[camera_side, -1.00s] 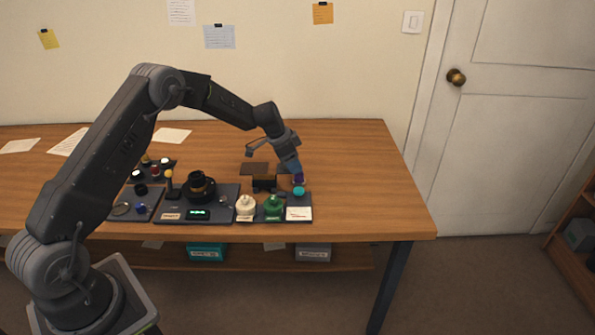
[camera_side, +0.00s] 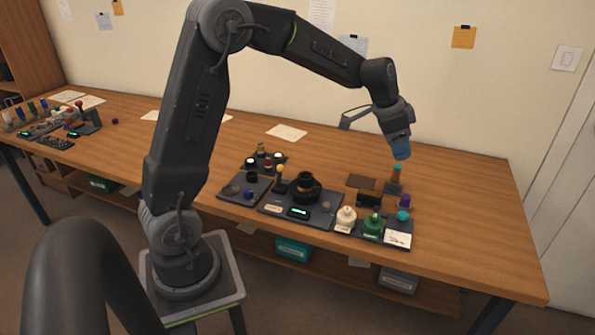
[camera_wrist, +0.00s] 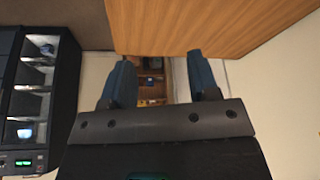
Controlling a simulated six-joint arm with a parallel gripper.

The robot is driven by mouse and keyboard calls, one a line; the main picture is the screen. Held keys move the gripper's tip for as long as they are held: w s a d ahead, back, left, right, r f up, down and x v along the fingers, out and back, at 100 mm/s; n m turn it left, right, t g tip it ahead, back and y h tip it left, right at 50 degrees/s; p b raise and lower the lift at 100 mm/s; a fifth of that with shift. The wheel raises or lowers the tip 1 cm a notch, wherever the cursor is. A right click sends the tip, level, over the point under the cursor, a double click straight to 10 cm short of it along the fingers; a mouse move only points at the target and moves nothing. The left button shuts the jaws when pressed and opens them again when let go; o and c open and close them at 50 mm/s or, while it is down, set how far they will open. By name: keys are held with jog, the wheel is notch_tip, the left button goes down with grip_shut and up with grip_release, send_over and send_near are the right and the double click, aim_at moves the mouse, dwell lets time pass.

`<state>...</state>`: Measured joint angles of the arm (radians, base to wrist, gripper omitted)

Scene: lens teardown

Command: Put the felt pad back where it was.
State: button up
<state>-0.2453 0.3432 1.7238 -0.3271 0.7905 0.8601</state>
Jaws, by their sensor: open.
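My gripper (camera_side: 402,151), with blue fingers, hangs above the right part of the bench. In the wrist view its two fingers (camera_wrist: 158,80) stand apart with nothing between them. A flat dark brown rectangle (camera_side: 361,181) lies on the wood below and left of it; it may be the felt pad, but I cannot tell for sure. Below the gripper stands a small brown post with a teal top (camera_side: 396,176). A purple piece (camera_side: 404,201) and a teal piece (camera_side: 403,216) sit in front of it.
A black box-like block (camera_side: 369,199), a white bottle (camera_side: 346,218) and a green bottle (camera_side: 373,226) stand close together. A dark tray with a black lens (camera_side: 305,187) is to the left. Bare wood (camera_side: 455,205) lies to the right.

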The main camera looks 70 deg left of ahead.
jog(key=s+d+r+n+y, duration=0.1)
jog(key=s+d+r, duration=0.25)
jog(key=s, duration=0.45)
jog(key=s+d+r+n, duration=0.1)
jog(key=s+d+r, duration=0.25)
jog(key=s, duration=0.35)
jog(key=s+d+f+n+t, duration=0.1)
jog(key=s+n, duration=0.1)
jog(key=s, duration=1.2)
jog(key=shift+d+f+n+t+y, duration=0.25)
jog(key=shift+f+n+t+y, duration=0.05)
jog(key=shift+f+n+y, duration=0.1)
